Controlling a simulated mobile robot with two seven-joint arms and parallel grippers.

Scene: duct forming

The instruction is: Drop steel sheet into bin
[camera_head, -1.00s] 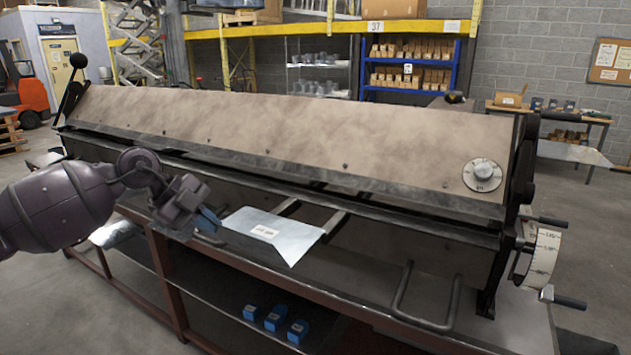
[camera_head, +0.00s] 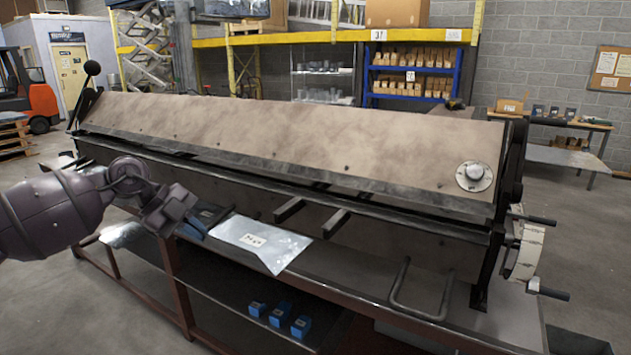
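The steel sheet (camera_head: 285,255) is a flat, pale metal piece with a bent, tapering edge and a white label. It is in front of the large brake machine, over the bench's front edge. My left gripper (camera_head: 200,223), with blue fingertips, is at the sheet's left end and appears shut on it. The fingertips partly hide that end. My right gripper is out of view.
The long brake machine (camera_head: 300,140) fills the bench, with two bracket arms (camera_head: 335,223) and a bent handle (camera_head: 418,305) at its front. Small blue boxes (camera_head: 280,315) sit on the lower shelf. Another shiny sheet (camera_head: 122,235) lies at left.

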